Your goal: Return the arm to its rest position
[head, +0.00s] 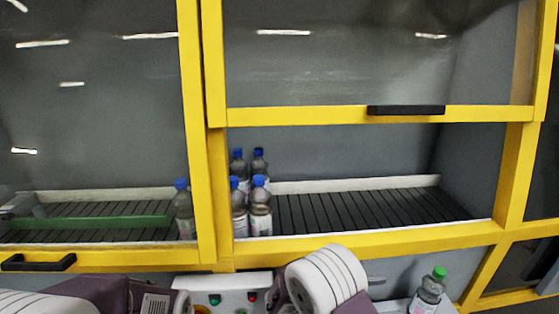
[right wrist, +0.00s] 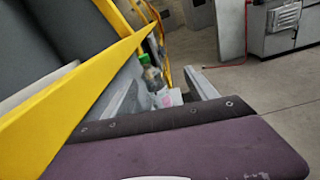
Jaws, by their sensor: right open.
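My right gripper (head: 393,292) is low in the head view, at the front of the machine, partly hidden by my arm's white joint. Its two grey fingers are spread apart in the right wrist view (right wrist: 166,82). A clear bottle with a green cap (head: 428,291) stands upright just right of the fingers. In the right wrist view the bottle (right wrist: 153,75) shows in the gap between the fingers; I cannot tell whether they touch it. My left arm's links show at the bottom left, but its gripper is not visible.
A yellow-framed machine (head: 360,241) spans the view. Blue-capped bottles (head: 260,212) stand on its dark slatted conveyor (head: 360,208), whose right part is empty. A raised glass door has a black handle (head: 406,110). A control box (head: 233,284) with buttons sits below. Open floor (right wrist: 285,90) lies beyond.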

